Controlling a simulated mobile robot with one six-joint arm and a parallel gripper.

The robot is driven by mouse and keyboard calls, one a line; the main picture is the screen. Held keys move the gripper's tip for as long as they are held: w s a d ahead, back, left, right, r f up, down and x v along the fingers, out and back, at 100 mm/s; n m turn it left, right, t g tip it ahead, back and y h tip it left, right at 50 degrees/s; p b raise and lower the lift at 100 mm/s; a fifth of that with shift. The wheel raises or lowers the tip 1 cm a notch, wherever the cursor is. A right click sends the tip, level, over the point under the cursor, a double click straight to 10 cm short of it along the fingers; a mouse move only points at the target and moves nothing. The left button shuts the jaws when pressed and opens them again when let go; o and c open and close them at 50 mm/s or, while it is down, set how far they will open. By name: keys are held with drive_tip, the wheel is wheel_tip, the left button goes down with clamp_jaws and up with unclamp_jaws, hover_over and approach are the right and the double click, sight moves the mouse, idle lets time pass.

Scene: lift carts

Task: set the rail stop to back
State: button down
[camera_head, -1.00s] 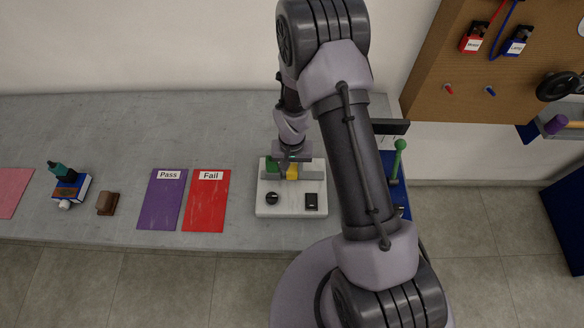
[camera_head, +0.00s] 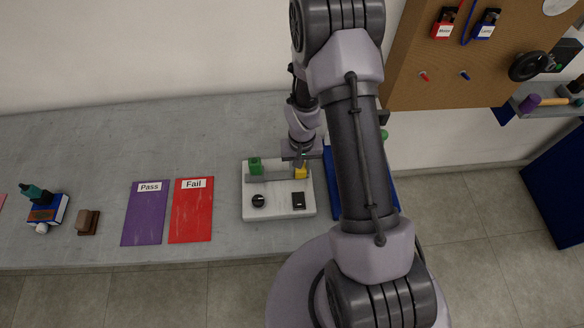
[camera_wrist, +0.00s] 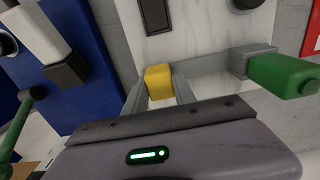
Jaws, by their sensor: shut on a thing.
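The rail stop appears to be the yellow block (camera_head: 301,172) at the right end of the grey rail on a white base plate (camera_head: 278,208). A green block (camera_head: 255,166) stands at the rail's left end, well apart from the yellow one. My gripper (camera_head: 300,160) is low over the rail, shut on the yellow block. In the wrist view, the yellow block (camera_wrist: 158,82) sits between my grey fingers, and the green block (camera_wrist: 285,76) is to the right. The lower part of the yellow block's mount is hidden, and no position label is readable.
A black knob (camera_head: 258,201) and a black switch (camera_head: 298,201) are on the base plate's front. The purple Pass mat (camera_head: 145,214) and red Fail mat (camera_head: 191,212) lie to its left. A blue panel (camera_head: 337,184) is close on the right, partly behind my arm.

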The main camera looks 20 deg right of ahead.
drive_tip(key=shift+d, duration=0.1)
drive_tip(key=c, duration=1.3)
unclamp_jaws()
drive_tip(key=shift+s+d, duration=0.1)
drive_tip(key=shift+d, duration=0.05)
wheel_tip(320, 180, up, 17)
drive_tip(key=p, duration=0.2)
drive_tip(key=shift+r, duration=0.2)
